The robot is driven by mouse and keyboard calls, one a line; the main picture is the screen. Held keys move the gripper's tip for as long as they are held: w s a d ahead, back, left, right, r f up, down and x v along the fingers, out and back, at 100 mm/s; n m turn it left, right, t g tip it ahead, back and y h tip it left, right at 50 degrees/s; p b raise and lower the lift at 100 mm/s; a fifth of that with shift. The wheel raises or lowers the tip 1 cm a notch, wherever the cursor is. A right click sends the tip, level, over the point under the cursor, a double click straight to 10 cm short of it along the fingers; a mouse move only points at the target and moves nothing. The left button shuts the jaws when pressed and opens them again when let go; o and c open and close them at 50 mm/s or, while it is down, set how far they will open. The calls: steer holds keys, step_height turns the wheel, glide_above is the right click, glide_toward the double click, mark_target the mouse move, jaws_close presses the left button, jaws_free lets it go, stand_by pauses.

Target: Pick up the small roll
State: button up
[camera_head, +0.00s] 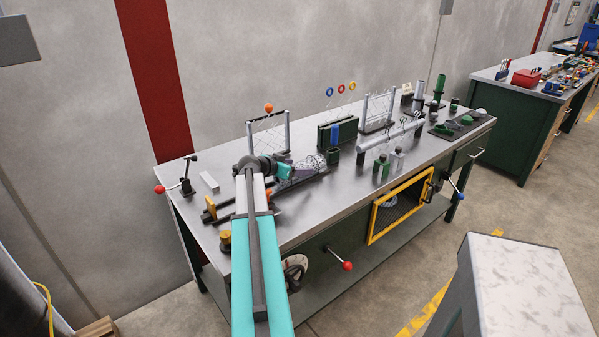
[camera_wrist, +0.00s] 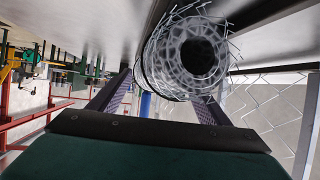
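The small roll is a coil of silvery wire mesh with a dark hollow centre. In the wrist view the roll (camera_wrist: 165,58) has its open end towards the camera, at upper middle. In the head view the roll (camera_head: 308,166) lies on the workbench, just beyond my gripper (camera_head: 291,171). In the wrist view my gripper (camera_wrist: 160,100) has its two dark fingers wide apart, one at each side of the roll's lower part. The roll hides the fingertips, and I cannot tell whether they touch it.
The metal workbench (camera_head: 335,208) carries a mesh frame with an orange ball (camera_head: 268,107), a dark green block (camera_head: 338,131) and a second mesh frame (camera_head: 377,108). A long grey roller (camera_head: 388,135) lies to the right. A lever with a red knob (camera_head: 160,189) stands at left.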

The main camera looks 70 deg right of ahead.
steer(key=c, duration=1.2)
steer(key=shift+r, duration=0.15)
steer(key=shift+r+b, duration=0.3)
steer(key=shift+r, duration=0.15)
steer(key=c, duration=0.4)
steer(key=shift+o, duration=0.2)
step_height(320, 180, up, 2)
steer(key=shift+b, duration=0.35)
steer(key=shift+s+r, duration=0.2)
steer(key=shift+s, duration=0.1)
steer(key=s+a+r+b, duration=0.1)
steer(key=s+a+b, duration=0.1)
steer(key=s, duration=1.3)
steer(key=shift+a+r+b, duration=0.25)
steer(key=shift+a+b, duration=0.15)
steer(key=shift+b, duration=0.3)
